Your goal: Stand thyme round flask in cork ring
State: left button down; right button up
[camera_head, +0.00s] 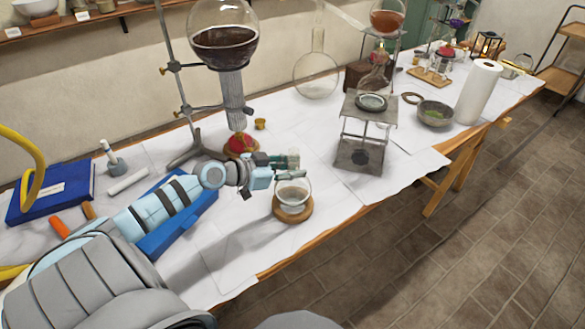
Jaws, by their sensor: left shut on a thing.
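I cannot tell whether the flask bears fully on the ring. My left gripper (289,174) reaches in from the left and is shut at the top of the flask, around its neck, which the fingers mostly hide. The flask looks roughly upright. My right gripper is not in view.
A large flask of dark liquid (224,46) stands on a metal stand behind my left arm. White table in front of the ring is clear.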

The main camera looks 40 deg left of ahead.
aim_at(293, 150)
pick_arm(q)
jog(key=shift+f+b, duration=1.3)
jog(key=shift+b, duration=0.5)
dwell(3.4)
jog(key=c, duration=1.2)
grip_release()
notch_tip(293, 150, up, 10)
